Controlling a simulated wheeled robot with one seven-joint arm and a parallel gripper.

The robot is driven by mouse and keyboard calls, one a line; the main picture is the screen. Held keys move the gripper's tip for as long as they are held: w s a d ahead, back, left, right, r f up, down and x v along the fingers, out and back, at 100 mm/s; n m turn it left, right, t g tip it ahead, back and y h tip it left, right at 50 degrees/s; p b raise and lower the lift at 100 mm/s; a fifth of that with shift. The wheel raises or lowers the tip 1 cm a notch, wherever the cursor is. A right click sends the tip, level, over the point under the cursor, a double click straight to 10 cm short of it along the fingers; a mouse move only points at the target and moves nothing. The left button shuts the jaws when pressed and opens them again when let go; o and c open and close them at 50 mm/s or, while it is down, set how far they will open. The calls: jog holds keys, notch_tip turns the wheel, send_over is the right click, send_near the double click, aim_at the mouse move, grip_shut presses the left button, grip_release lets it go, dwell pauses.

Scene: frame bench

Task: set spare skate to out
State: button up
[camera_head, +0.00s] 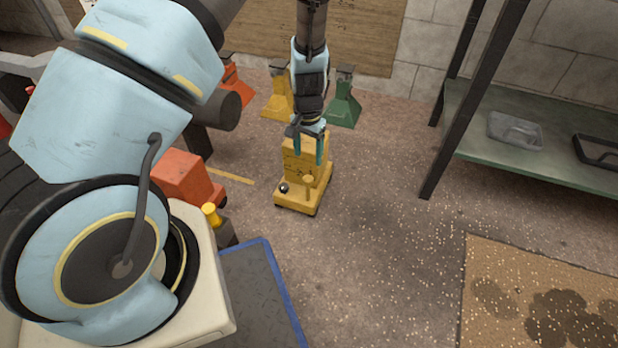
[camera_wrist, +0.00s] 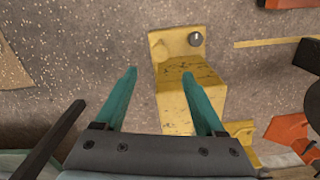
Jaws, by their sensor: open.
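A yellow skate (camera_head: 296,199) stands on the floor in the middle of the head view, with a tall scuffed block at its back. Its low front plate carries a small dark and silver knob (camera_head: 284,187) and a yellow post. My gripper (camera_head: 309,153) hangs over the block, fingers pointing down, open with nothing gripped. In the wrist view the skate (camera_wrist: 205,100) lies right of centre, and its knob (camera_wrist: 195,38) shows near the top. My gripper's right finger overlaps the block and the left is over bare floor. I cannot tell whether they touch it.
An orange unit (camera_head: 183,178) stands left of the skate, partly behind my arm. Orange, yellow and green (camera_head: 343,106) stands are by the back wall. A green shelf (camera_head: 520,160) with trays is right. A blue-edged mat (camera_head: 258,285) lies in front; floor right of the skate is clear.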

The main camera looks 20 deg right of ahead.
aim_at(308, 178)
notch_tip(308, 178, down, 10)
jog(key=b, duration=0.3)
jog(key=shift+r, duration=0.1)
jog(key=shift+c, duration=0.3)
grip_shut()
dwell(1.0)
